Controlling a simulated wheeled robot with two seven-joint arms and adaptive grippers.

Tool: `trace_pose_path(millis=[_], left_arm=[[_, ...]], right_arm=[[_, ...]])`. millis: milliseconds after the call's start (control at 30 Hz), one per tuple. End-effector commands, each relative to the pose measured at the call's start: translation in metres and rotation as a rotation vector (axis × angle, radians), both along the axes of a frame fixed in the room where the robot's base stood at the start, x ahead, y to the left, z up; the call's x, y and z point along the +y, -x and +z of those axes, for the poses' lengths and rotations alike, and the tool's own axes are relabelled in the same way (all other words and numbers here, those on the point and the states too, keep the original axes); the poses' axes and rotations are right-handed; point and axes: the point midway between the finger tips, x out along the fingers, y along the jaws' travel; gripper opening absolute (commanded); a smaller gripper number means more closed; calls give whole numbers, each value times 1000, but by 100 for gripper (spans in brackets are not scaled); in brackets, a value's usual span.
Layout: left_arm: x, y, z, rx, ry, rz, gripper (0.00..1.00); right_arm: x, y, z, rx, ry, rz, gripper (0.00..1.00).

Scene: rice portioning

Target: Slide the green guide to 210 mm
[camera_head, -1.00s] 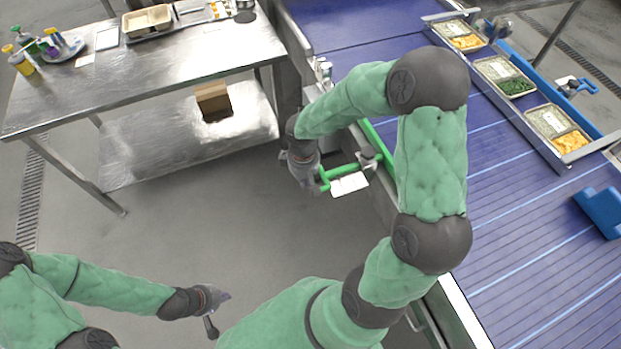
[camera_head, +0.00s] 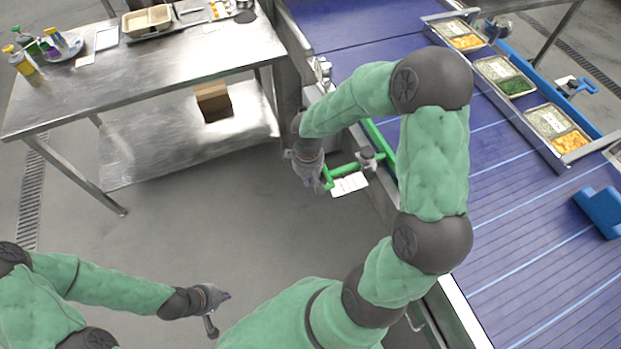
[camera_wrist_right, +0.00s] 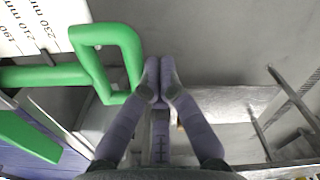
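The green guide (camera_head: 345,170) is a bar with a handle at the conveyor's near side. In the right wrist view its handle is an open green loop (camera_wrist_right: 82,36), just left of the fingertips. A white scale card (camera_head: 349,184) lies beside it; in the wrist view the card (camera_wrist_right: 22,28) shows 190, 210 and 230 mm marks. My right gripper (camera_head: 322,188) is beside the handle's outer end. In the wrist view its fingertips (camera_wrist_right: 160,70) are together, with nothing visible between them; contact with the loop is unclear. My left gripper (camera_head: 220,313) has spread fingers and is empty over the floor.
The blue conveyor (camera_head: 520,190) lies right of the guide, with filled trays (camera_head: 495,70) along its far rail. A steel table (camera_head: 150,75) with bottles and containers stands at left; a cardboard box (camera_head: 213,101) is on its lower shelf. Open floor lies between.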

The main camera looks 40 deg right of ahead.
Motion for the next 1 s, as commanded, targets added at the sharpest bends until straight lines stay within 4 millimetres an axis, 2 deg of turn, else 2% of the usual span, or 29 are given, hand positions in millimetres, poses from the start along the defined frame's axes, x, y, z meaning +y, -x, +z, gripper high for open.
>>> trace_pose_path(millis=[533, 1000], left_arm=[[0, 0, 0, 0, 0, 0, 0], [0, 0, -7, 0, 0, 0, 0]], right_arm=[[-4, 1, 0, -1, 1, -1, 0], [23, -6, 0, -1, 0, 1, 0]])
